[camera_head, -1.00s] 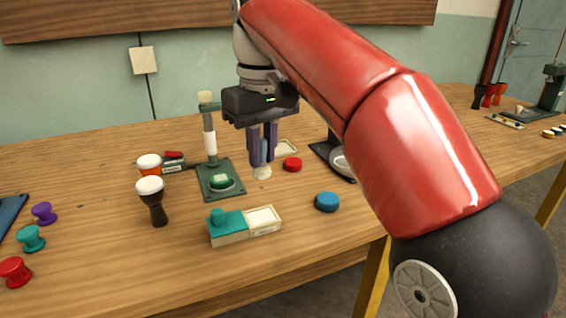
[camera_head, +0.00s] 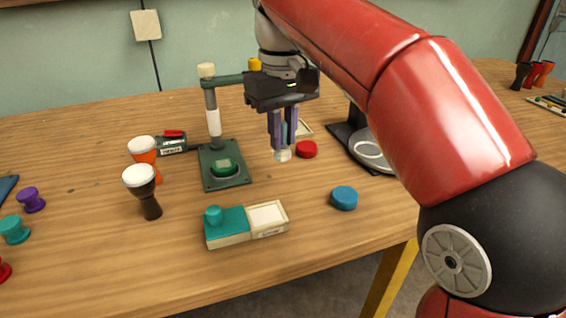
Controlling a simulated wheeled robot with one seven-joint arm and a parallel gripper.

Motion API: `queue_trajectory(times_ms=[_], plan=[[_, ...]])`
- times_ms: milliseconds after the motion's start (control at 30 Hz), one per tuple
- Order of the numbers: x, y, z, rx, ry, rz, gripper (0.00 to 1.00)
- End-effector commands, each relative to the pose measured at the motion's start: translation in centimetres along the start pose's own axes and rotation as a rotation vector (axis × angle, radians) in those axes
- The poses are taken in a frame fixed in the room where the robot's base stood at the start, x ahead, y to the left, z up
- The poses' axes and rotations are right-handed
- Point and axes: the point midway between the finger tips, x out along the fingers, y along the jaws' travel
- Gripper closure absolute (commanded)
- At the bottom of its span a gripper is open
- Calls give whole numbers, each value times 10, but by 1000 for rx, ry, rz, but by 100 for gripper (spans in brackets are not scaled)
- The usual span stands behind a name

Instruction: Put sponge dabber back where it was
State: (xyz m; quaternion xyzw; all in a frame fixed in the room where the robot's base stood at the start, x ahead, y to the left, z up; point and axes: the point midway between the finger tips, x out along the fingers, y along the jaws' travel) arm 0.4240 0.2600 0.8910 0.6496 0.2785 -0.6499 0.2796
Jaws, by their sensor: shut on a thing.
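My gripper (camera_head: 283,130) hangs over the middle of the table with its fingers pointing down. It is shut on the sponge dabber (camera_head: 283,155), whose pale round sponge end shows below the fingertips. The upper part of the dabber is mostly hidden between the fingers. The dabber is just left of a red round pad (camera_head: 306,149). I cannot tell whether its sponge end touches the table.
A green press stand (camera_head: 222,168) stands to the left. Two goblet drums (camera_head: 143,178) are left of it. A teal and cream box (camera_head: 268,217) and a blue disc (camera_head: 344,198) lie nearer the front. A dark stand with a round plate (camera_head: 374,152) is to the right.

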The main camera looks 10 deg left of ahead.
Motion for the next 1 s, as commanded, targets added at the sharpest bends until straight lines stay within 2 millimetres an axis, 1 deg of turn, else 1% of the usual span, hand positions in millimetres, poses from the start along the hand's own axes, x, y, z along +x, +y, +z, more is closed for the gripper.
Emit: queue_trajectory(times_ms=[33,167,267,400,500,733,767,800,900,933,1000], plan=[[8,0,1,0,-1,0,100],[20,0,0,0,0,0,100],[35,0,1,-1,-2,0,100],[49,0,1,0,-2,0,100],[53,0,0,0,0,1,100],[54,0,0,0,0,0,100],[54,0,0,0,0,0,83],[54,0,0,0,0,0,77],[54,0,0,0,0,0,64],[54,0,0,0,0,0,62],[54,0,0,0,0,0,62]])
